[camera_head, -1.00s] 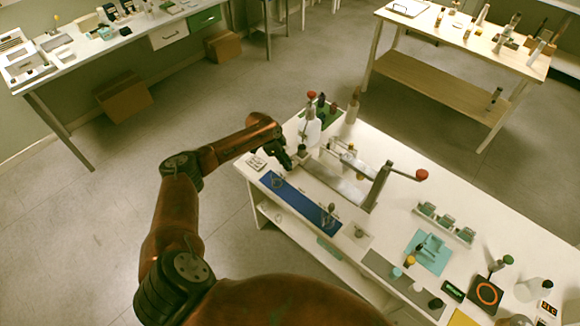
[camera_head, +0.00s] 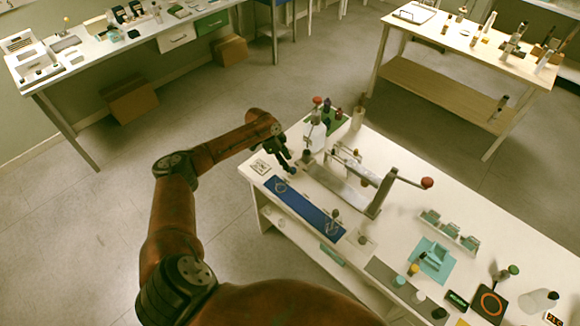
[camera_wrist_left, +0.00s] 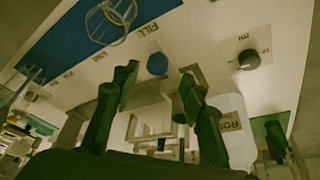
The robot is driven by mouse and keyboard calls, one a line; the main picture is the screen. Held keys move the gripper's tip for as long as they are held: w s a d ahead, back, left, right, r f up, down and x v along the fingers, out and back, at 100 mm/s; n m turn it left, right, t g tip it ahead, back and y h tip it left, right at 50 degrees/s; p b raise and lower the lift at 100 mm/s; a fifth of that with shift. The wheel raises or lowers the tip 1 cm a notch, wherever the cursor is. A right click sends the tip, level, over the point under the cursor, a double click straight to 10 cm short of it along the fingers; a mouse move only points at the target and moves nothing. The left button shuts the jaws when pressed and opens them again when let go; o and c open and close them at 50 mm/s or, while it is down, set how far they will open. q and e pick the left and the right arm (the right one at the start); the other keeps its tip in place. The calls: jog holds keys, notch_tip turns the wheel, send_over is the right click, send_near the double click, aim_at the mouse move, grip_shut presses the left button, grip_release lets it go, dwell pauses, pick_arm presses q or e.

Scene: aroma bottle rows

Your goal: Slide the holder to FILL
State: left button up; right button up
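A metal slide fixture (camera_head: 340,187) stands on the white table, with a rail and a lever tipped by a red knob. A round blue knob (camera_head: 292,170) shows at its near left end; I take it to belong to the holder. The knob also shows in the left wrist view (camera_wrist_left: 157,64), near the word FILL printed beside the blue strip. My left gripper (camera_head: 286,158) is at this end, fingers apart. In the wrist view its fingertips (camera_wrist_left: 159,82) lie either side of the knob's line; contact cannot be told. My right gripper is out of view.
A blue strip (camera_head: 310,210) with wire-like rings lies along the near edge. A white bottle (camera_head: 315,133) and small bottles stand behind the gripper. A black knob on a plate (camera_wrist_left: 248,60) is to the right in the wrist view. A teal mat (camera_head: 433,260) lies farther right.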

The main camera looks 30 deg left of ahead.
pick_arm(q)
jog(key=v, duration=0.7)
jog(key=shift+a+r, duration=0.2)
jog(key=shift+r, duration=0.1)
jog(key=shift+s+f, duration=0.1)
jog(key=shift+s, duration=0.1)
